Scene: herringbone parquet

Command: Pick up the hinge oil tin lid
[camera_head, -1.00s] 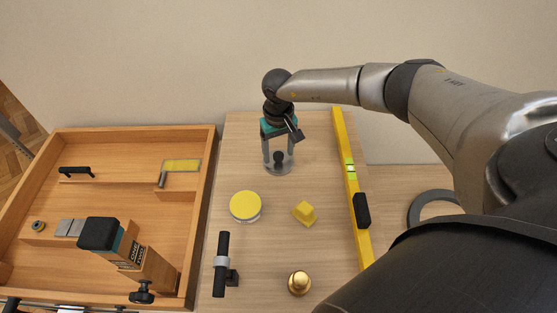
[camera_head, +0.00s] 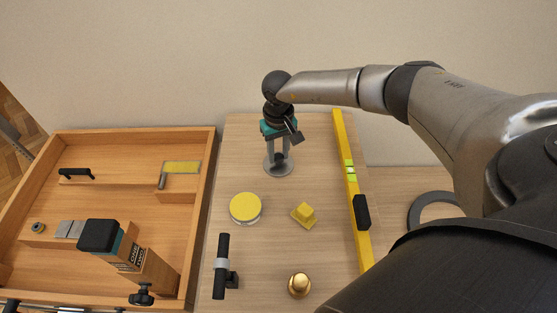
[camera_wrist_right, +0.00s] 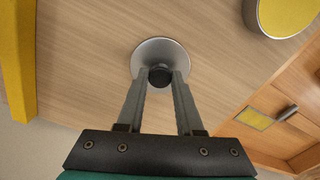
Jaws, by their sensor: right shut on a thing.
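The lid, a round grey disc with a black knob, shows near the back of the wooden table in the head view (camera_head: 279,170) and in the right wrist view (camera_wrist_right: 160,48). My right gripper (camera_head: 278,153) reaches down over it from the back right. Its two fingers are shut on the black knob, which the right wrist view shows between the fingertips (camera_wrist_right: 160,78). The disc looks to be at or very near table height; I cannot tell whether it touches.
A yellow-topped round tin (camera_head: 245,208), a yellow block (camera_head: 304,215), a black handle (camera_head: 222,265) and a brass knob (camera_head: 299,284) stand in front. A yellow spirit level (camera_head: 346,152) lies to the right. A wooden tray (camera_head: 206,170) with several items is left.

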